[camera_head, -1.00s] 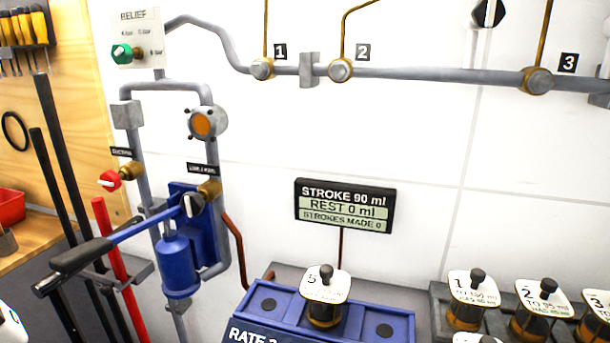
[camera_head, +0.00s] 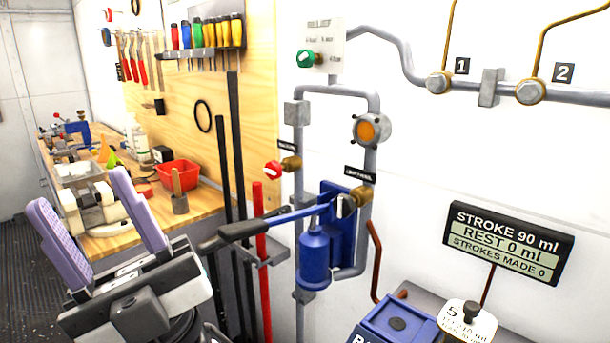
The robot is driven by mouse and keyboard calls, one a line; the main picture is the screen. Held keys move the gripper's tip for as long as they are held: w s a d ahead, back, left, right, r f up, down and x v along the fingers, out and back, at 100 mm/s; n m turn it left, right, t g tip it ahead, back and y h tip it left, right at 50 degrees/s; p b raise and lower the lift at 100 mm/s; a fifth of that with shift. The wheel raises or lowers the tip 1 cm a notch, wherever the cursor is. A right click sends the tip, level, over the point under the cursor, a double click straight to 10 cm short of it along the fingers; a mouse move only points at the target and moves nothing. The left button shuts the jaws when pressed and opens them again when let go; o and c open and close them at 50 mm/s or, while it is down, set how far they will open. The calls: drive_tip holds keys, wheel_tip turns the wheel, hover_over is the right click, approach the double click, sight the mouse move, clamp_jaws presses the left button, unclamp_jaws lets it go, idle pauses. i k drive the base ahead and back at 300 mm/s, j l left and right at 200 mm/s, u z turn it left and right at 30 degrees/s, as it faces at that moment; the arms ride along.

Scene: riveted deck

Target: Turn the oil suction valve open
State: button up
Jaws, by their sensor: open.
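The suction valve has a red knob (camera_head: 272,168) on a brass body (camera_head: 291,163). It sits on the left grey pipe, under a small black label (camera_head: 288,146) that is hard to read now. My gripper (camera_head: 81,192) is at the lower left, its two purple fingers pointing up and spread apart, with nothing between them. It is well to the left of the knob and does not touch it. The handle's exact turn position is too small to tell.
A blue hand pump (camera_head: 315,255) has a long black-gripped lever (camera_head: 245,230) reaching left below the valve. Black bars (camera_head: 239,140) and a red bar (camera_head: 261,260) stand left of it. A workbench (camera_head: 195,208) with a red bin (camera_head: 178,174) lies behind. A green-knobbed relief valve (camera_head: 306,59) is above.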

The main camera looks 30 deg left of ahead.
sight(273, 170)
drive_tip(key=i+j+u, duration=0.7)
drive_tip(key=k+j, duration=0.1)
drive_tip(key=j, duration=0.05)
